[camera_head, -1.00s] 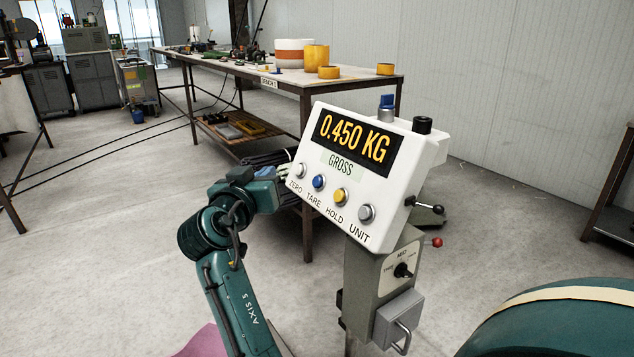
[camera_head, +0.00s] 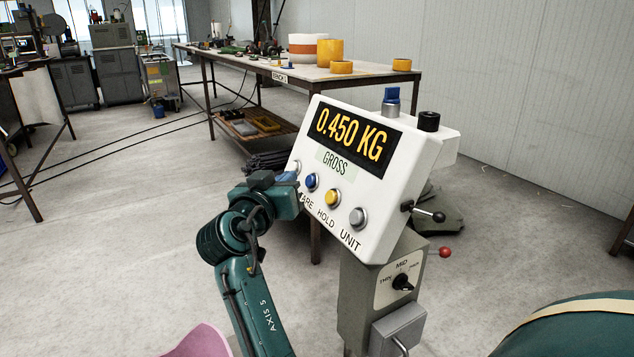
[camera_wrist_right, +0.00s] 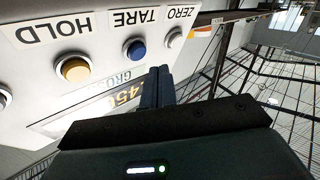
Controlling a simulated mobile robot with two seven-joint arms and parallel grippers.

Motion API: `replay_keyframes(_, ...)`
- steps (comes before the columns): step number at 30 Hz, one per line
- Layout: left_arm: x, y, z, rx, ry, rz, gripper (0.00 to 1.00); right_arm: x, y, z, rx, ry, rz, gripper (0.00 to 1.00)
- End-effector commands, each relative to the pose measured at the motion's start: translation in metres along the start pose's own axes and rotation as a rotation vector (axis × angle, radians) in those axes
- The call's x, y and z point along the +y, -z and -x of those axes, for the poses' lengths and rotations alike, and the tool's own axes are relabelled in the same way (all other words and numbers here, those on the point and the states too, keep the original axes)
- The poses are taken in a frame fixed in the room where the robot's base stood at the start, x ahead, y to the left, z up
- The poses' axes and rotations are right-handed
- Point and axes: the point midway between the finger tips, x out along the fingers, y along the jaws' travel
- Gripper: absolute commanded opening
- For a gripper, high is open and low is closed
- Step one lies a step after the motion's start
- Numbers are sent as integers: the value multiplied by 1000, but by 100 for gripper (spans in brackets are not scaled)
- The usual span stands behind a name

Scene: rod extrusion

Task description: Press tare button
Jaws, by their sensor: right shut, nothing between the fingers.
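The white scale panel (camera_head: 385,190) is tilted on a grey post and reads 0.450 KG, GROSS. Its blue TARE button (camera_head: 312,182) is second from the left, and also shows in the right wrist view (camera_wrist_right: 135,50), where the labels appear upside down. My right gripper (camera_head: 292,184) is at the panel's left edge, hiding the ZERO label and part of its button. In the wrist view its fingers (camera_wrist_right: 158,74) are shut and empty, with the tips close beside the blue button. I cannot tell whether they touch the panel. My left gripper is not in view.
The yellow HOLD button (camera_head: 333,198) and grey UNIT button (camera_head: 358,217) sit right of TARE. A black-knobbed lever (camera_head: 438,216) sticks out at the panel's right. A workbench (camera_head: 290,72) with yellow rolls stands behind. Open floor lies to the left.

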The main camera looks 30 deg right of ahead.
Motion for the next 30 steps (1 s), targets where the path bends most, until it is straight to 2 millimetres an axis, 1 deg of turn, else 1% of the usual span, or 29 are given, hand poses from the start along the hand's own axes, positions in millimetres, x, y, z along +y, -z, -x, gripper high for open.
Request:
replay_keyframes(3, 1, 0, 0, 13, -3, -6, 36, 1, -4, -6, 3, 3, 0, 0)
replay_keyframes(7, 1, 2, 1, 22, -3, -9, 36, 2, -6, -9, 2, 5, -1, 0)
replay_keyframes(30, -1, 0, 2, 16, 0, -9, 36, 2, -6, -10, 2, 5, -1, 0)
